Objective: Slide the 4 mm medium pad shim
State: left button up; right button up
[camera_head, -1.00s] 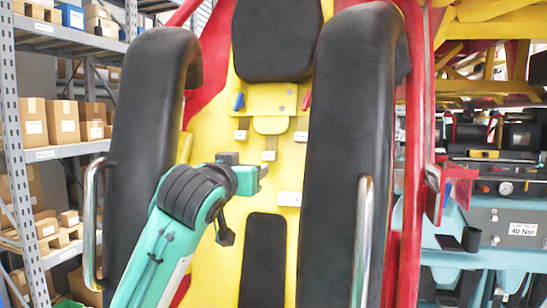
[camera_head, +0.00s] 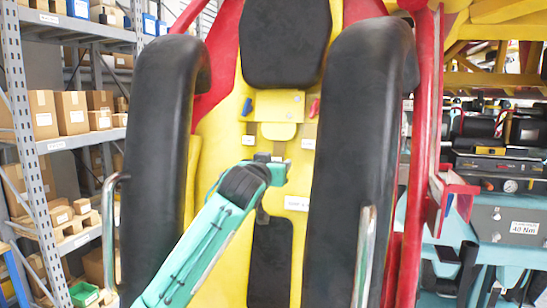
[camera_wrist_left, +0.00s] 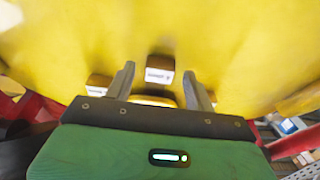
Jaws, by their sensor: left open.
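Several small tabs with white labels sit on the yellow seat back; their print is too small to read, so I cannot tell which is the 4 mm medium pad shim. In the head view one is at left (camera_head: 248,141), one at right (camera_head: 308,143) and a wider label (camera_head: 297,203) lower down. My left gripper (camera_head: 276,168) is in front of the middle strap and partly hides it. In the left wrist view its fingers (camera_wrist_left: 161,84) are open, with a white-labelled tab (camera_wrist_left: 160,70) seen between the tips, apparently beyond them. My right gripper is not in view.
Black padded restraints (camera_head: 160,120) and (camera_head: 360,130) stand on both sides of the seat, with metal grab handles (camera_head: 111,230). A black headrest pad (camera_head: 287,45) is above and a dark pad (camera_head: 269,262) below. Shelves with boxes (camera_head: 72,112) stand at left.

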aim_at(279, 146)
pick_arm(q)
jog(key=shift+w+d, duration=0.1)
jog(key=shift+w, duration=0.1)
grip_shut()
jog(key=shift+w+d+r, duration=0.1)
jog(key=shift+w+r, duration=0.1)
jog(key=shift+r, duration=0.75)
jog(key=shift+w+r, duration=0.15)
jog(key=shift+r, duration=0.95)
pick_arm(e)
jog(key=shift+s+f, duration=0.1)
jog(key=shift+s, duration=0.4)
pick_arm(q)
jog(key=shift+c, duration=1.4)
grip_release()
jog(key=shift+o, duration=1.4)
jog(key=shift+w+f, duration=0.1)
jog(key=shift+f, duration=0.05)
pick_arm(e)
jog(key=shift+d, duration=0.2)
